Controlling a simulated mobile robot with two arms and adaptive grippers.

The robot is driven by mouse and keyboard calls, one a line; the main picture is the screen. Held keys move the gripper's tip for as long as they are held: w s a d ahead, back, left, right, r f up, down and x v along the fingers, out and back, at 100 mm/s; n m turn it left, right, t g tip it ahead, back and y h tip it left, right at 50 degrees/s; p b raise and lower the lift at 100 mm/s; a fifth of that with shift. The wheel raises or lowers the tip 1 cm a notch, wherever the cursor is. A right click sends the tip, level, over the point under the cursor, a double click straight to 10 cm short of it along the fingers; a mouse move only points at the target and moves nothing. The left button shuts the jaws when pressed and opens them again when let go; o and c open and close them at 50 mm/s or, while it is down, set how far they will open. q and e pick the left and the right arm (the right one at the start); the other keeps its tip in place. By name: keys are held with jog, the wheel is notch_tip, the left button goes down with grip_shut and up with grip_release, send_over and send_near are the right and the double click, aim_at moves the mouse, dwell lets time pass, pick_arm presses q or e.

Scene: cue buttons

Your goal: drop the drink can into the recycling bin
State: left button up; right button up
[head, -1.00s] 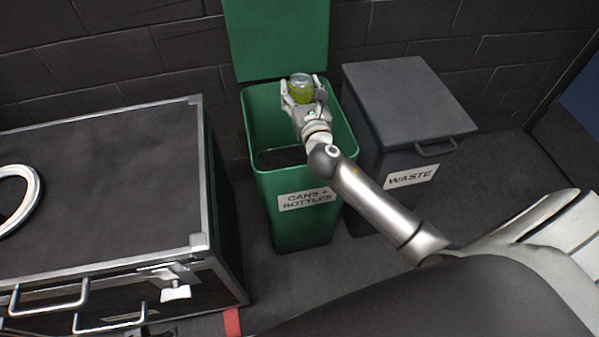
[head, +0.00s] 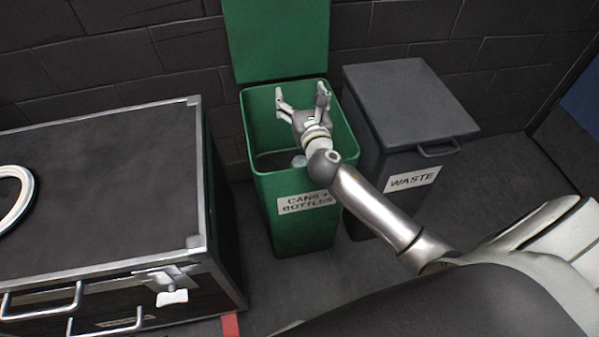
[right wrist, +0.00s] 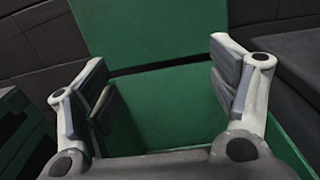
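The green recycling bin (head: 261,184), labelled "CANS + BOTTLES", stands against the wall with its lid (head: 276,40) up. My right gripper (head: 301,90) is over the bin's opening with its fingers spread wide and nothing between them. The right wrist view also shows both fingers (right wrist: 160,88) apart and empty above the green interior. A small silvery shape, which looks like an end of the drink can (head: 299,161), shows inside the bin beside my wrist. The rest of it is hidden. My left gripper is not in view.
A dark grey waste bin (head: 409,103) with its lid shut stands just right of the green bin. A black case (head: 105,190) with metal edges stands to the left, with a white ring (head: 27,190) on top.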

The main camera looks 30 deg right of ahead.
jog(key=v, duration=1.2)
jog(key=shift+f, duration=0.1)
dwell(0.4)
